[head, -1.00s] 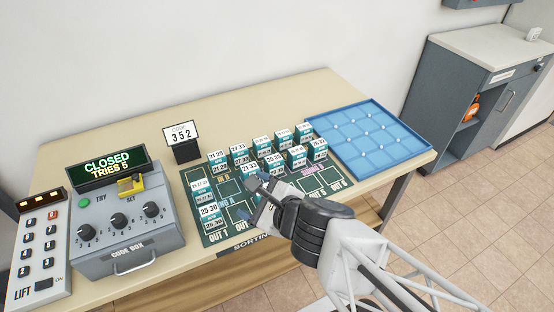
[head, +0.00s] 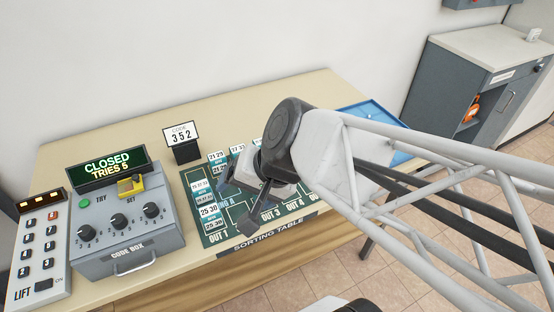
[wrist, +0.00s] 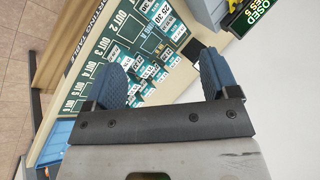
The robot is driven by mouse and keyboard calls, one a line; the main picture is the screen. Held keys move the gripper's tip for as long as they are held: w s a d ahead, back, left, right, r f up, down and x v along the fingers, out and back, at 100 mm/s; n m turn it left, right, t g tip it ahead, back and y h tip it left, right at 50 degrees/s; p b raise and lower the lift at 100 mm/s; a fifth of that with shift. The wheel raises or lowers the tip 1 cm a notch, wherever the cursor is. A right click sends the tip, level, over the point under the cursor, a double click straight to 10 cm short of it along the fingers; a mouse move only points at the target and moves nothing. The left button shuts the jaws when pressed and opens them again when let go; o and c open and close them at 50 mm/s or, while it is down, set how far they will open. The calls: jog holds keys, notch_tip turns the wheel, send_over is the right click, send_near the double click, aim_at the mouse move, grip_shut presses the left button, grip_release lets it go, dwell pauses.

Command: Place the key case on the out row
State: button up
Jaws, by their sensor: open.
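Several white-and-teal key cases with printed numbers stand on the green sorting mat (head: 240,212). Two show in its left column, the lower one (head: 208,210) reading 25 30; others show at the back, such as the 21:29 case (head: 217,157). Which case the task means cannot be told. The out row (head: 217,237) is the mat's front edge; OUT 2 to OUT 6 labels also show in the wrist view (wrist: 103,50). My gripper (head: 240,203) is above the mat's left half, open. My arm hides the mat's right part.
The code box (head: 130,235), with dials and a CLOSED display, stands left of the mat, beside the lift panel (head: 40,250). A code sign (head: 182,140) reading 352 stands behind. A blue tray (head: 372,110) is at the right, partly hidden by my arm.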

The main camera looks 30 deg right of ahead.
jog(key=d+r+n+g+h, duration=0.2)
jog(key=d+r+n+h, duration=0.1)
jog(key=d+n+h, duration=0.2)
jog(key=shift+w+d+r+n, duration=0.25)
jog(key=shift+d+r+n, duration=0.2)
jog(key=shift+d, duration=0.25)
